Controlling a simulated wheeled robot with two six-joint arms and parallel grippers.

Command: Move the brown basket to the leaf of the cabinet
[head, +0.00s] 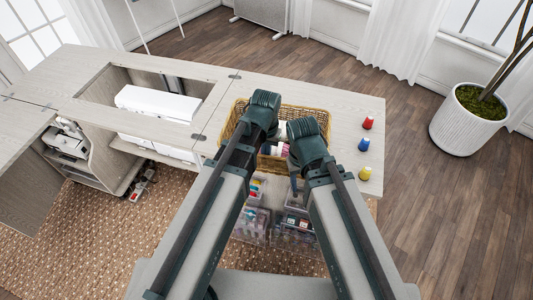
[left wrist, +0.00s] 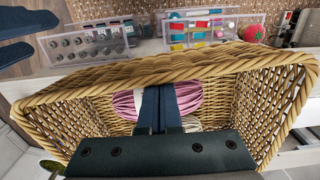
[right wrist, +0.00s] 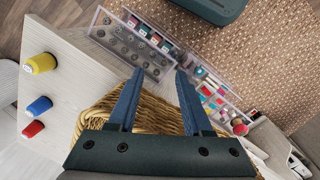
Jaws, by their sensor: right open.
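The brown wicker basket (head: 239,112) stands on the pale wooden cabinet top (head: 350,108), on its right-hand part. It holds pink yarn and other bundles. In the left wrist view the basket (left wrist: 95,78) fills much of the picture. My left gripper (head: 262,112) is over the basket; its fingers (left wrist: 159,92) are close together over the inside, tips near a wall, with nothing visible between them. My right gripper (head: 306,140) is over the basket's right side; its fingers (right wrist: 157,72) are apart and empty, with the basket (right wrist: 160,115) below.
Red (head: 368,123), blue (head: 364,144) and yellow (head: 364,173) spools stand right of the basket. A white sewing machine (head: 158,103) sits in the cabinet opening at left. Clear boxes (head: 293,232) stand at the near side. A potted plant (head: 468,122) is on the floor at right.

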